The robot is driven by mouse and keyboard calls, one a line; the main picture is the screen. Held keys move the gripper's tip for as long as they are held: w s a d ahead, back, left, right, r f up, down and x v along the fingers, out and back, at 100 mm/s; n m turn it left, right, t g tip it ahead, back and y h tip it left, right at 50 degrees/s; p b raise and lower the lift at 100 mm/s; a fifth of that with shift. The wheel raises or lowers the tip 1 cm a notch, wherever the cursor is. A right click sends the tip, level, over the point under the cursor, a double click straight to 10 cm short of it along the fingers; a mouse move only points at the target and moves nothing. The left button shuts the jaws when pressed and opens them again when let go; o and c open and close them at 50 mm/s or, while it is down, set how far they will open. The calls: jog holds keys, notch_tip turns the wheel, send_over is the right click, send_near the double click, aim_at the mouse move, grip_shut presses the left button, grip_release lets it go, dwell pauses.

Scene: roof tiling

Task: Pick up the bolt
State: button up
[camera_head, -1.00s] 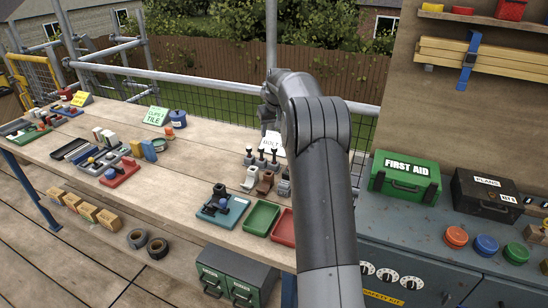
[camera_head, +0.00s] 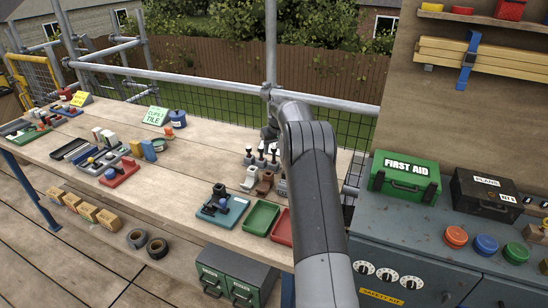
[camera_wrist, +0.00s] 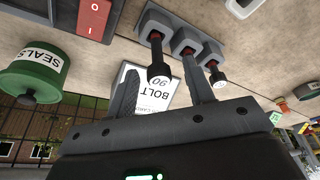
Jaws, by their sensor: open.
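Several black upright bolts (camera_head: 261,156) stand in small grey holders on the wooden bench, left of my arm in the head view. The wrist view shows three grey holders (camera_wrist: 187,42) in a row, with dark, red-banded pieces in them. The nearest bolt (camera_wrist: 157,72) appears between my two fingers, its end toward the camera. My gripper (camera_wrist: 163,92) is open and empty; I cannot tell how deep the bolt is between the fingers. In the head view the gripper (camera_head: 269,133) is partly hidden by my arm. The white BOLT card (camera_wrist: 150,100) is behind the fingers.
A green SEALS tin (camera_wrist: 35,78) and a box with a red switch (camera_wrist: 95,18) are close by in the wrist view. Green (camera_head: 261,217) and red (camera_head: 282,228) trays lie at the bench front. A scaffold rail (camera_head: 200,82) runs behind the bench.

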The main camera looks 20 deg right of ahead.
aim_at(274, 158)
jog(key=x, duration=0.2)
jog(key=shift+w+f, duration=0.1)
jog(key=shift+f, duration=0.25)
jog(key=shift+c, duration=0.2)
grip_shut()
jog(key=shift+r, duration=0.1)
